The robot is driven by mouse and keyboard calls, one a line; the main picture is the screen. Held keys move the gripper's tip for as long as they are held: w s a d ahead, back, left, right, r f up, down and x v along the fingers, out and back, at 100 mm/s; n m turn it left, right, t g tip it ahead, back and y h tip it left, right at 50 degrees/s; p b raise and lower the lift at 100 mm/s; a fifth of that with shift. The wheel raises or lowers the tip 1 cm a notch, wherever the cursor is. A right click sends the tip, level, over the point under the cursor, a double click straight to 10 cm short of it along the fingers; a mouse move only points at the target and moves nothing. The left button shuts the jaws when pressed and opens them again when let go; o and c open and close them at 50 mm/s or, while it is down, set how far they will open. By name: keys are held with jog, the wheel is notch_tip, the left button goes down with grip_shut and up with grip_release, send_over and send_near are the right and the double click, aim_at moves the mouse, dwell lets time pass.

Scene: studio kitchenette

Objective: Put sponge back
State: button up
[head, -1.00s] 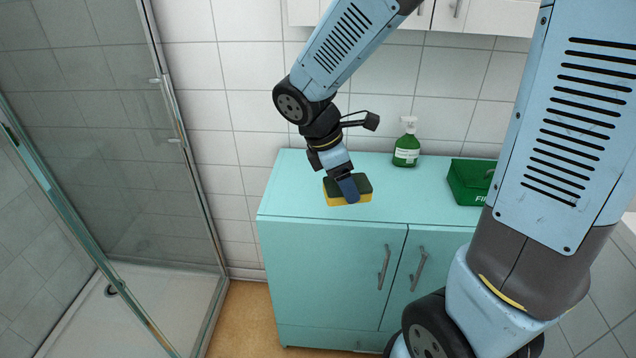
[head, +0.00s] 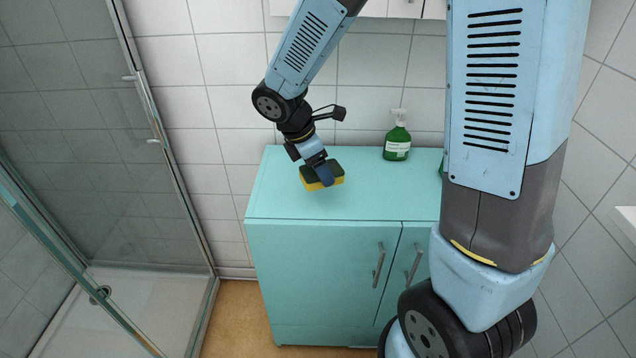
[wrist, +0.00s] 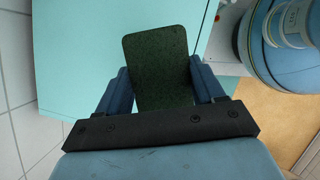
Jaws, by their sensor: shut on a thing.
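The sponge (head: 337,176) has a dark green top and a yellow lower side. My gripper (head: 324,175) is shut on it, with one blue finger in front of its near face in the head view. In the wrist view the sponge (wrist: 157,62) shows its green face between the two blue fingers (wrist: 158,88). It is above the turquoise cabinet top (head: 375,193), toward the left part. I cannot tell whether its underside touches the cabinet top.
A green pump bottle (head: 397,143) stands at the back of the cabinet top by the tiled wall. A green box is almost hidden behind my arm. A glass shower enclosure (head: 80,120) is on the left. The front middle of the top is clear.

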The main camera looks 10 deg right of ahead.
jog(key=w+f, duration=0.2)
jog(key=f, duration=0.1)
jog(key=w+f, duration=0.2)
jog(key=shift+w+a+f, duration=0.1)
jog(key=shift+a+f, duration=0.1)
jog(key=shift+a, duration=0.2)
jog(key=shift+f, duration=1.45)
jog(key=shift+f, duration=0.1)
jog(key=o, duration=1)
jog(key=v, duration=1.2)
